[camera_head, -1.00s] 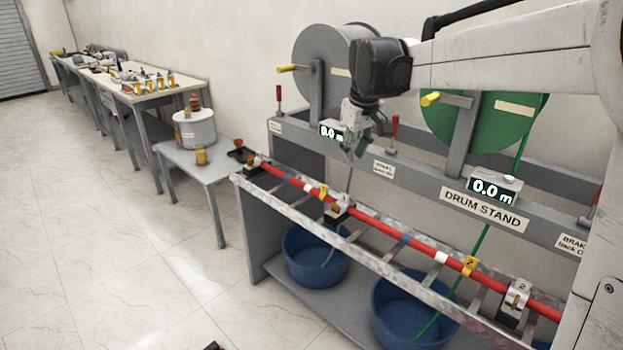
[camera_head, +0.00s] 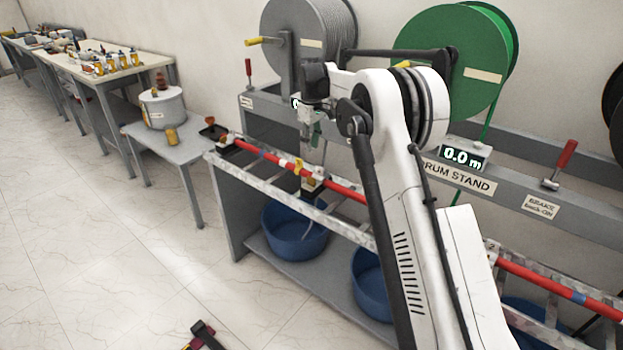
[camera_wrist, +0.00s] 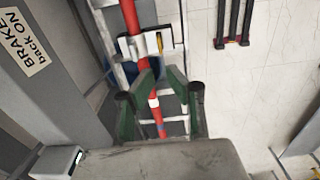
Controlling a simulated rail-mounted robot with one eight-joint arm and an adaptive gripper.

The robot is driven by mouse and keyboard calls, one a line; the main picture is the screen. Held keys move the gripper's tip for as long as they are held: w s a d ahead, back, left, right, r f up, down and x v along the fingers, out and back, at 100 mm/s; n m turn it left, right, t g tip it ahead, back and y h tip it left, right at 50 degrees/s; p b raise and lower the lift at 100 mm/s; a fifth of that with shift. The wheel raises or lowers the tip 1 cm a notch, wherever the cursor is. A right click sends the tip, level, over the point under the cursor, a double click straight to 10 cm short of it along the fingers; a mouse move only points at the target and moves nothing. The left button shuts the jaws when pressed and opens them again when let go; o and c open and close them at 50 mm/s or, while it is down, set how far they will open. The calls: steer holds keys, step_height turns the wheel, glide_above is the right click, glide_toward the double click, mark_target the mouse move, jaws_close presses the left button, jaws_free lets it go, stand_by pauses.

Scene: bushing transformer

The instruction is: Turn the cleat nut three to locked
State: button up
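A cleat (camera_head: 312,183) clamps the red cable (camera_head: 345,190) on the ladder rack, beside a yellow tag (camera_head: 298,166) whose number I cannot read. My gripper (camera_head: 313,143) hangs pointing down above the rack near this cleat. In the wrist view my gripper (camera_wrist: 162,80) shows two green fingers, apart and empty, with the red cable passing below and between them. The pale cleat block (camera_wrist: 133,48) lies just beyond the fingertips there, apart from them as far as I can see. Its nut is too small or hidden to make out, so its locked state cannot be told.
The drum stand (camera_head: 462,180) with a grey drum (camera_head: 300,35) and green drum (camera_head: 445,60) stands behind the rack. Blue tubs (camera_head: 295,232) sit below. A small table (camera_head: 180,152) stands left. A dark tool-like object (camera_head: 205,335) shows at the floor's lower edge.

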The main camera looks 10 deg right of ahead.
mark_target(311, 178)
step_height(311, 178, down, 14)
steer(key=shift+w+f, duration=0.15)
steer(key=shift+f, duration=0.05)
stand_by(0.4)
jaws_close()
stand_by(0.4)
steer(key=m+b, duration=0.2)
steer(key=m, duration=0.1)
steer(key=shift+f+m+b, duration=0.1)
steer(key=shift+m+b, duration=0.25)
steer(key=shift+m, duration=0.05)
steer(key=m+b, duration=0.2)
steer(key=m, duration=0.2)
steer(key=shift+m, duration=0.3)
steer(key=m+b, duration=0.1)
steer(key=m, duration=0.3)
steer(key=shift+m+b, duration=0.3)
steer(key=shift+b, duration=0.05)
steer(key=m+b, duration=0.1)
steer(key=m, duration=0.3)
steer(key=shift+m, duration=0.4)
